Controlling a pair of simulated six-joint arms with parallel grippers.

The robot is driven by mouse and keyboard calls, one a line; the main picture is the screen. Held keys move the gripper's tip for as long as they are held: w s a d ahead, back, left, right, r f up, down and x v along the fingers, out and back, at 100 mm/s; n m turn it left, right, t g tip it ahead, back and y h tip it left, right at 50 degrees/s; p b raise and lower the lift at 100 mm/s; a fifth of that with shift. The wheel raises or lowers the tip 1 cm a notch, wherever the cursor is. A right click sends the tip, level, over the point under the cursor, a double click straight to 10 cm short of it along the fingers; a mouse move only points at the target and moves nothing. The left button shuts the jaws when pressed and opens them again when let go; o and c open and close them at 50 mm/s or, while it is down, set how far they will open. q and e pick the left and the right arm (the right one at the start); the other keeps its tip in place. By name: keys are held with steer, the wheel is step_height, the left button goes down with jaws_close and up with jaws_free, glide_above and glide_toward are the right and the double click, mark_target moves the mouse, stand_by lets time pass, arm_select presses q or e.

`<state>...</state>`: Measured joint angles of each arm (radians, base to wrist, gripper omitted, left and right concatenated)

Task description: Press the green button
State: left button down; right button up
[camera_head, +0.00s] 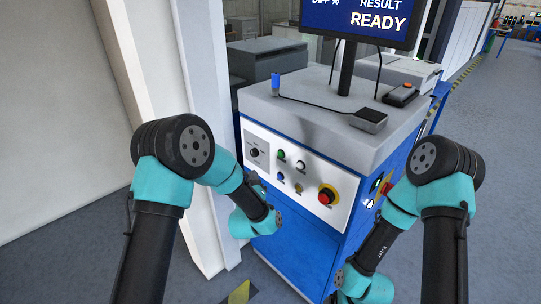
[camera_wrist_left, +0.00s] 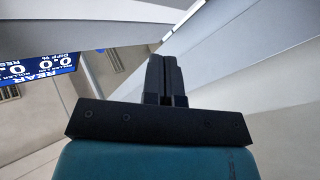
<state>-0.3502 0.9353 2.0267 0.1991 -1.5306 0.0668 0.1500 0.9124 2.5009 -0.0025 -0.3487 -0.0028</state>
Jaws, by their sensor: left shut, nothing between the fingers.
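The green button (camera_head: 281,154) is small and round, in the upper row of the white control panel (camera_head: 345,183) on the blue cabinet's front. It is uncovered in the head view. My left arm bends down in front of the panel's lower left, with its wrist below and left of the button. In the left wrist view my left gripper (camera_wrist_left: 166,80) is shut and empty, its dark fingers together and touching nothing. The button is not in that view. My right arm hangs at the cabinet's right side; its fingers cannot be made out.
Near the green button are a selector knob (camera_head: 254,152), white button (camera_head: 301,166), blue button (camera_head: 280,176), yellow button (camera_head: 298,187) and red emergency stop (camera_head: 326,195). A monitor (camera_head: 365,20) reads READY above the grey top. A pale post (camera_head: 202,90) stands left of the cabinet.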

mark_target(281, 154)
arm_select(q)
steer(key=r, duration=0.1)
steer(key=r+t, duration=0.1)
steer(key=r, duration=0.1)
steer(key=shift+d+n+y, duration=0.3)
steer(key=shift+n, duration=0.1)
steer(key=shift+w+d, duration=0.1)
steer(key=shift+w, duration=0.05)
steer(key=w+d, duration=0.6)
steer(key=shift+d, duration=0.1)
stand_by(2.1)
steer(key=shift+w+d, duration=0.25)
steer(key=shift+d, duration=0.05)
